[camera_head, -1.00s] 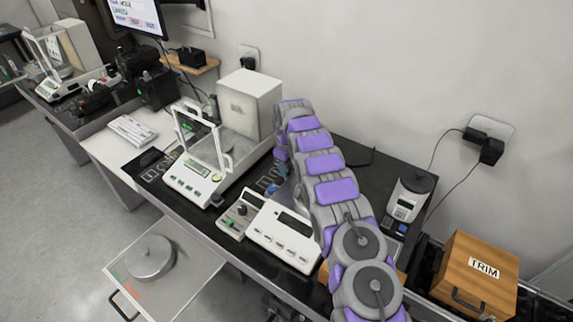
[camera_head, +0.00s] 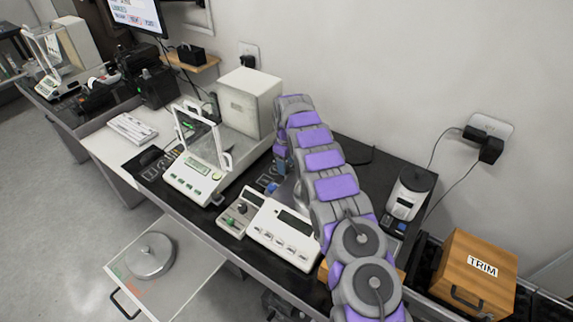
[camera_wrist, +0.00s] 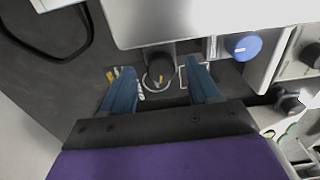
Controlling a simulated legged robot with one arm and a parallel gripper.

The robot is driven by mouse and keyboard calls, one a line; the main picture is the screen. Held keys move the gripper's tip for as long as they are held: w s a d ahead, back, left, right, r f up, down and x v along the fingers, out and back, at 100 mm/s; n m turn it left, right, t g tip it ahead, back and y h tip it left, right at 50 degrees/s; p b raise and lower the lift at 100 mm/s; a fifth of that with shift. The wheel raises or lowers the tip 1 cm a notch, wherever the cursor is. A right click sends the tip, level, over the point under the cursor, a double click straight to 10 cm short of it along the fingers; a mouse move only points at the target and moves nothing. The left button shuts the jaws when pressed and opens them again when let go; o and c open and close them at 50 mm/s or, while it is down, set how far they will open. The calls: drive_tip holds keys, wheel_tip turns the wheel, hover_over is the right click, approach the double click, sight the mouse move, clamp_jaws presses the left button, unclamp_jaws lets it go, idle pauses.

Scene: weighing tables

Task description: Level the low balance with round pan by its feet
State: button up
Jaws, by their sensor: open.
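The low balance (camera_head: 284,236) is a white body with a dark display and a row of buttons, in the middle of the head view. My arm covers its back and right, and I cannot make out its round pan. In the wrist view, the edge of a white body (camera_wrist: 190,20) runs along the top. My gripper (camera_wrist: 160,77) is open, with one blue finger on each side of the knob. A blue knob (camera_wrist: 243,46) is to the right.
A balance with a glass draft shield (camera_head: 197,170) stands to the left, with a white box (camera_head: 249,103) behind it. A small control box (camera_head: 240,211) adjoins the low balance. A wooden box marked TRIM (camera_head: 472,275) and a grey-topped device (camera_head: 409,192) are on the right.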

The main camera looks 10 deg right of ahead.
sight(287, 167)
wheel_tip(287, 167, up, 16)
drive_tip(key=p, duration=0.6)
drive_tip(key=shift+w, duration=0.15)
drive_tip(key=shift+r, duration=0.15)
drive_tip(key=s+r+m+g, duration=0.1)
drive_tip(key=s+r+m, duration=0.1)
drive_tip(key=s+r, duration=0.75)
drive_tip(key=s+r+m, duration=0.3)
drive_tip(key=s+r, duration=0.4)
drive_tip(key=s, duration=0.5)
drive_tip(key=s+f+m, duration=0.2)
drive_tip(key=s, duration=1.6)
drive_tip(key=s+f+m, duration=0.2)
drive_tip(key=s+f, duration=0.1)
drive_tip(key=s, duration=1.5)
drive_tip(key=shift+s+a+g, duration=0.25)
drive_tip(key=shift+g, duration=0.15)
drive_tip(key=shift+w, duration=0.1)
